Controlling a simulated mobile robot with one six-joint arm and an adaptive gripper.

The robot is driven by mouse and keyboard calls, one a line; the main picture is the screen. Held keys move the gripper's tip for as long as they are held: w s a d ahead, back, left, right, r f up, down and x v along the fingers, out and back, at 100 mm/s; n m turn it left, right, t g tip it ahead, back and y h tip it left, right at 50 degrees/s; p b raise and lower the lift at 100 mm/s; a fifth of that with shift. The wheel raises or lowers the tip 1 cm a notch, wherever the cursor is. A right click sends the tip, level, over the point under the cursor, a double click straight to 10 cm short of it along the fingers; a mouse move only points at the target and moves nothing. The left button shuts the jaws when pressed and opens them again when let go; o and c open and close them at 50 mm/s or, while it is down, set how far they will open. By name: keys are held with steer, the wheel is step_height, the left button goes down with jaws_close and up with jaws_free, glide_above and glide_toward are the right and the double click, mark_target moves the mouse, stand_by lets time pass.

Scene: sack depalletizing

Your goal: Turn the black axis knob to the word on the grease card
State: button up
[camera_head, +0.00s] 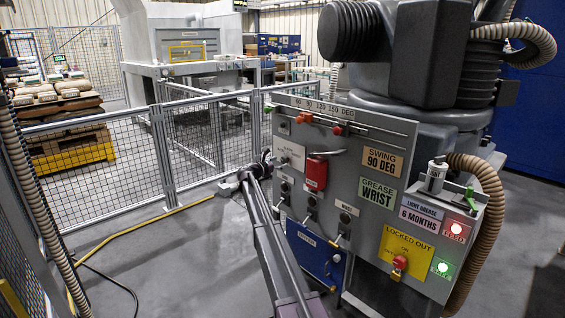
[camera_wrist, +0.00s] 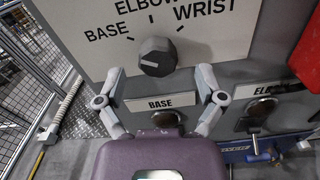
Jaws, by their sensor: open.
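The black axis knob (camera_wrist: 156,57) sits on a white plate (camera_wrist: 200,50) lettered BASE, ELBOW and WRIST with tick marks. A short pale mark shows on the knob's lower left; I cannot tell for sure which word it indicates. My gripper (camera_wrist: 161,72) is open, its two fingers spread to the left and right just below the knob, apparently not touching it. In the head view my gripper (camera_head: 257,168) is at the panel's left edge, beside the white plate (camera_head: 291,154); the knob is not clear there. The green grease card (camera_head: 378,195) reads GREASE WRIST.
Below the plate are a BASE label (camera_wrist: 160,102) and key locks. A red lockout piece (camera_head: 316,173) hangs right of the plate. The grey panel (camera_head: 340,160) also carries a SWING 90 DEG card (camera_head: 382,162) and a yellow LOCKED OUT card (camera_head: 405,258). Mesh fencing (camera_head: 90,175) stands left.

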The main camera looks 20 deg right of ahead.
steer(key=shift+x, duration=1.5)
